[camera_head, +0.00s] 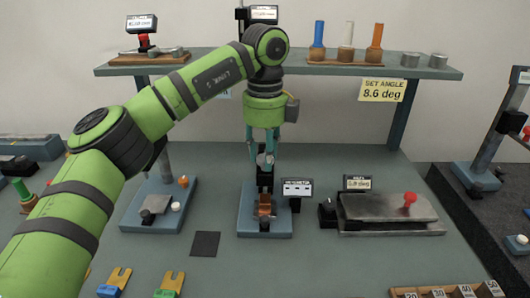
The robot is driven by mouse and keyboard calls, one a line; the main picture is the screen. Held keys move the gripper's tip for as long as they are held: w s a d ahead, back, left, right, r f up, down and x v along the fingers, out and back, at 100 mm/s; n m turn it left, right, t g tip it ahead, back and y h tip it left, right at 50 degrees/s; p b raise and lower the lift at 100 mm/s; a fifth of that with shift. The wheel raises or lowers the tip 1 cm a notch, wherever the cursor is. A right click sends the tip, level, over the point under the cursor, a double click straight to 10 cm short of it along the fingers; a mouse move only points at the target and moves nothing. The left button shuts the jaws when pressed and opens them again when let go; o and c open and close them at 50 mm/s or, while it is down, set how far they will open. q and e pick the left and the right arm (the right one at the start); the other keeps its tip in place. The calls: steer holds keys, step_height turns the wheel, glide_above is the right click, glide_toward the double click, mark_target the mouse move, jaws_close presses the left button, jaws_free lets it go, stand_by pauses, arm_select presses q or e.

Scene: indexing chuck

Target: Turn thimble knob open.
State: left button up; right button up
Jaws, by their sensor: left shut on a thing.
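My left gripper (264,157) points straight down from the green arm that comes in from the left. It is shut on the thimble knob, a small greyish part at the top of the upright micrometer stand; the fingers largely hide it. The stand's blue base (252,222) sits on the middle of the bench, with a copper-coloured block (264,206) low on the dark upright. A small black display (297,188) stands just right of the upright; its text is too small to read surely. My right gripper is not in view.
A grey sine-type plate with a red knob (409,198) lies to the right. Another blue-based stand (150,220) is to the left. A shelf (330,70) crosses behind, carrying a yellow "SET ANGLE 8.6 deg" sign (382,90). A dark square pad (205,243) and forked pieces (172,284) lie in front.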

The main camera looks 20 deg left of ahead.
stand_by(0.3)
arm_select(q)
steer(key=o, duration=1.1)
steer(key=shift+o, duration=0.2)
step_height(320, 180, up, 12)
steer(key=shift+r, duration=0.1)
